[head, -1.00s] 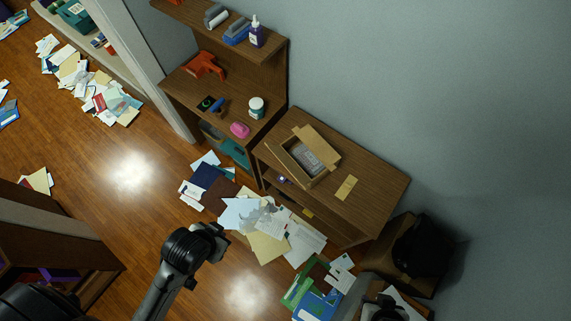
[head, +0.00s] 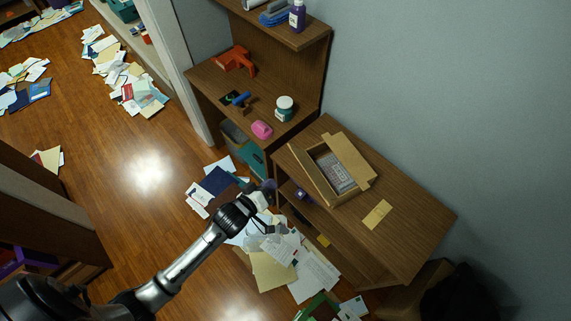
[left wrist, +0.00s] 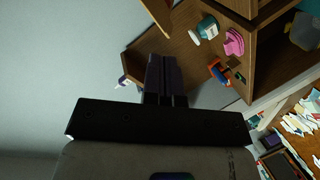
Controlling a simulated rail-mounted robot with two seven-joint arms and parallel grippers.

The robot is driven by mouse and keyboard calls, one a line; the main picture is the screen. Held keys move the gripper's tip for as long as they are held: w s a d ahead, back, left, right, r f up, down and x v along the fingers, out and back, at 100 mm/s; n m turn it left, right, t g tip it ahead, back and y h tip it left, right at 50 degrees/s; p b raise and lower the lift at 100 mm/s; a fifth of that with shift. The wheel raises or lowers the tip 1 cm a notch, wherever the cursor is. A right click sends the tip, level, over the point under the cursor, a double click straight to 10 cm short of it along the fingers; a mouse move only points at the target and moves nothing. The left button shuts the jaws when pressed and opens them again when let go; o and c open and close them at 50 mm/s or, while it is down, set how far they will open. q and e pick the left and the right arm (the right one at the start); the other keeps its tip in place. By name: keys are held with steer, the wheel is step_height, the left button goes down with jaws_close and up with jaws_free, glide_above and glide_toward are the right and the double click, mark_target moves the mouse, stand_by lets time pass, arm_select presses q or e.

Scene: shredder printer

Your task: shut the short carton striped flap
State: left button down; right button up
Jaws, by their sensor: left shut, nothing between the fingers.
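The short carton (head: 309,174) sits open on top of the wooden cabinet, with a grey printed item inside. A broad tan flap (head: 352,156) stands out along its right side. I cannot make out stripes on any flap at this size. My left gripper (head: 269,187) is to the left of the carton, apart from it, in front of the cabinet's left end. In the left wrist view its two dark fingers (left wrist: 166,78) are together with nothing between them. The carton is not clearly seen in that view. My right gripper is not in view.
The wooden cabinet (head: 420,215) has a yellow note (head: 377,214) on top. A desk to its left holds a pink item (head: 261,129), a teal-labelled jar (head: 284,108) and a red tool (head: 236,60). Papers (head: 270,270) litter the floor below.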

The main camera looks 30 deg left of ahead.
arm_select(q)
steer(key=w+a+f+n+t+h+b, duration=0.35)
steer(key=w+f+t+b, duration=0.3)
steer(key=f+b, duration=0.4)
steer(key=n+t+h+b, duration=0.1)
steer(key=t+h+b, duration=0.2)
steer(key=h+b, duration=0.65)
glide_toward(290, 147)
steer(key=shift+g+y, duration=0.25)
steer(key=shift+y, duration=0.35)
steer(key=b+x, duration=0.1)
steer(key=x, duration=0.4)
steer(key=shift+w+a+r+b, duration=0.1)
steer(key=shift+w+r+b, duration=0.1)
steer(key=shift+r+b, duration=0.2)
steer(key=shift+w+d+r, duration=0.25)
steer(key=shift+w+r, duration=0.1)
steer(key=shift+r, duration=0.1)
steer(key=shift+r, duration=0.1)
